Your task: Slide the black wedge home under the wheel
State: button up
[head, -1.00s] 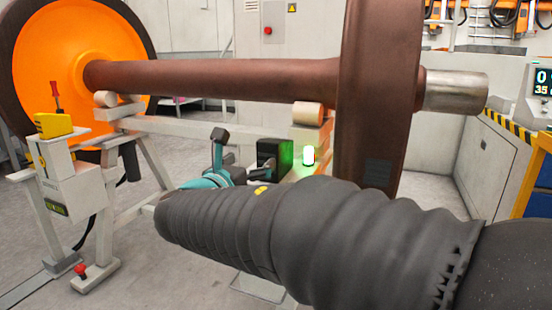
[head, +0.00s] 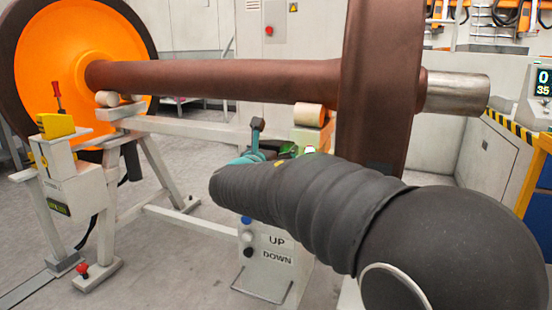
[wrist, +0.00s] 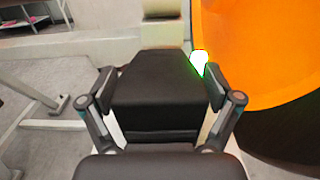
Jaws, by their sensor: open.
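The black wedge (wrist: 158,85) fills the middle of the wrist view, with its broad face toward me. My gripper (wrist: 160,88) is open, with one finger on each side of the wedge; I cannot tell whether either finger touches it. In the head view my gripper (head: 256,140) shows only in part, and the wedge is mostly hidden behind my arm. The wheel (head: 380,80) stands upright at the right of the head view. An orange wheel face (wrist: 265,50) fills the right of the wrist view. The wedge's contact with the wheel cannot be seen.
A brown axle (head: 210,80) runs to the far orange wheel (head: 42,60). A pale roller (head: 310,115) sits beside the near wheel. A lit green-white lamp (wrist: 199,62) stands close to the right finger. An UP/DOWN control panel (head: 272,250) is below my arm.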

jog(key=shift+w+d, duration=0.1)
jog(key=shift+w, duration=0.15)
jog(key=shift+r, duration=0.1)
jog(key=c, duration=1.4)
